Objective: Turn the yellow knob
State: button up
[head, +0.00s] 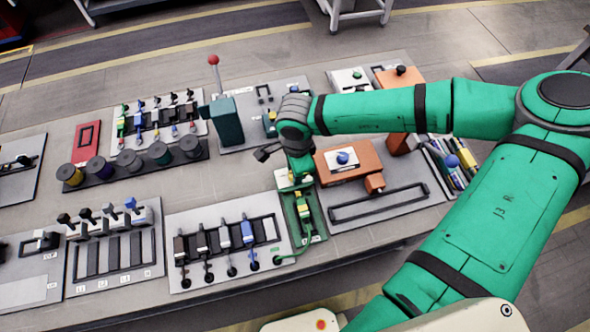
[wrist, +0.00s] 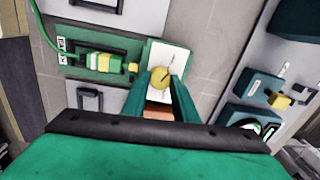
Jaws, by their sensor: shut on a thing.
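The yellow knob (wrist: 160,73) shows in the wrist view as a round yellow piece on a white plate (wrist: 175,50). My gripper (wrist: 162,83) has its two green fingers on either side of the knob and is shut on it. In the head view my gripper (head: 299,172) points down at the table, and the knob is hidden behind it. Part of the knob's lower side is covered by the fingers in the wrist view.
A green panel (head: 313,228) with a yellow connector and green cable lies close beside my gripper. An orange box with a blue knob (head: 343,157) stands to the right. A dark green lever box (head: 226,122) stands behind left. Switch panels (head: 178,220) fill the left.

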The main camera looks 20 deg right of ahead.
jog(key=o, duration=1)
jog(key=shift+o, duration=0.2)
notch_tip(320, 180, up, 11)
jog(key=shift+s, duration=0.3)
jog(key=shift+f, duration=0.15)
